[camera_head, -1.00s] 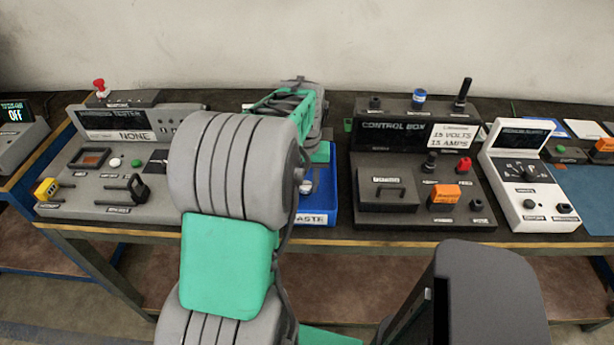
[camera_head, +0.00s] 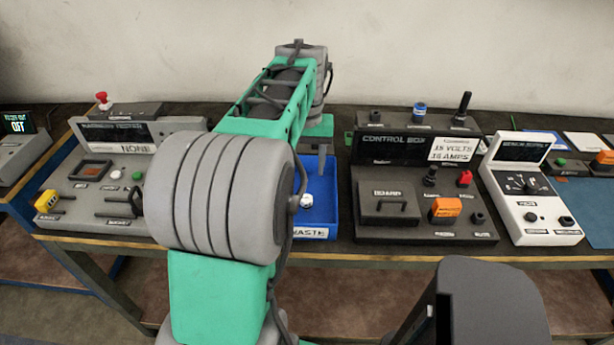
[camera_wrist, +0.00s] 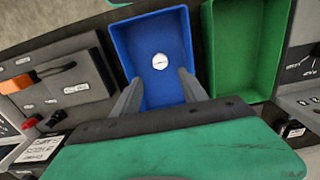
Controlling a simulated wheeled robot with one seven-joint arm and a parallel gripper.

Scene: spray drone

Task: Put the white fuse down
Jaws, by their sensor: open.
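The white fuse (camera_wrist: 159,61) lies on the floor of a blue tray (camera_wrist: 178,92) in the wrist view, apart from my fingers. In the head view the white fuse (camera_head: 306,201) shows inside the blue tray (camera_head: 318,222), which bears a label ending in "WASTE". My gripper (camera_wrist: 158,88) is open and empty above the tray, its two fingers spread on the near side of the fuse.
A green tray (camera_wrist: 243,50) stands beside the blue one in the wrist view. The black control box (camera_head: 425,190) is right of the blue tray, with a white meter unit (camera_head: 530,190) beyond it. A grey tester (camera_head: 100,180) stands at the left.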

